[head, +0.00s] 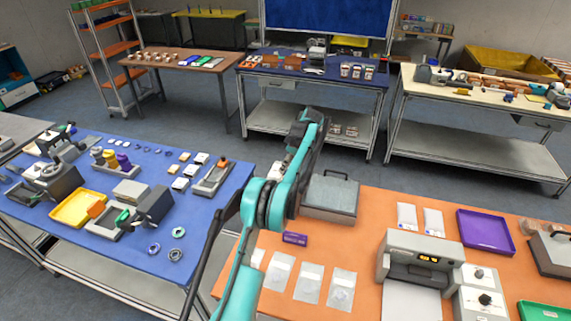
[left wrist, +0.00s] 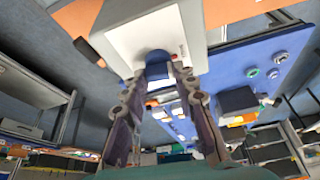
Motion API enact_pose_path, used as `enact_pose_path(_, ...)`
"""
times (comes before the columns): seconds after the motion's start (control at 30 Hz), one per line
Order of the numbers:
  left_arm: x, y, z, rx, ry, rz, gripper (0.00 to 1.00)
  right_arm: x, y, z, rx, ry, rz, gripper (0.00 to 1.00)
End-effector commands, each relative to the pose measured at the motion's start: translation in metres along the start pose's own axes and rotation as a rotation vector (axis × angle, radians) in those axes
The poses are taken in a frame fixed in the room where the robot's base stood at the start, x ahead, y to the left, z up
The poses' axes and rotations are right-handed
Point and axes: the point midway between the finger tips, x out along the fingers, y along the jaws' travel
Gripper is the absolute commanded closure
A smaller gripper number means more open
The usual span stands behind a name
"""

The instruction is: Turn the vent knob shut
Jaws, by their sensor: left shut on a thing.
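A dark blue round knob (left wrist: 156,58) sits on the pale face of a box-like unit (left wrist: 130,42) in the left wrist view. My left gripper (left wrist: 163,72) has its two fingers closed on the sides of this knob. In the head view, my teal left arm reaches up past a grey box with a top handle (head: 331,192), and the left gripper (head: 281,168) is mostly hidden beside and behind the arm. The knob cannot be made out in the head view. The right gripper is out of view.
The blue table (head: 215,232) at left carries a yellow tray (head: 78,209) and several small items.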

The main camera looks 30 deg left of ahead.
Motion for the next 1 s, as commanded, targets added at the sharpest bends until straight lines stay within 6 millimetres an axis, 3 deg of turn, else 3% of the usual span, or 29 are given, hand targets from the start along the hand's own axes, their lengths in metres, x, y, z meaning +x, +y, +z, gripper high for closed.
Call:
enact_pose_path(0.33, -0.001, 0.0017, -0.0001, -0.124, 0.0, -0.049, 1.0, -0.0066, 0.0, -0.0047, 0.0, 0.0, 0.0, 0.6)
enact_pose_path(0.87, -0.0006, 0.0016, 0.0, -0.146, 0.0, -0.058, 1.0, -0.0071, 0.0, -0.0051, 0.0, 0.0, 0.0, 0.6)
enact_pose_path(0.9, -0.0006, 0.0016, 0.0, -0.146, 0.0, -0.058, 0.67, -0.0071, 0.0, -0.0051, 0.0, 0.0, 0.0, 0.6)
enact_pose_path(0.97, -0.0006, 0.0016, 0.0, -0.145, 0.0, -0.058, 0.51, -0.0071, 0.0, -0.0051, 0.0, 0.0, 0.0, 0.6)
enact_pose_path(1.0, -0.0005, 0.0015, 0.0, -0.145, 0.0, -0.058, 0.51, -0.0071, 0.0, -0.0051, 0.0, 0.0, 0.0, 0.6)
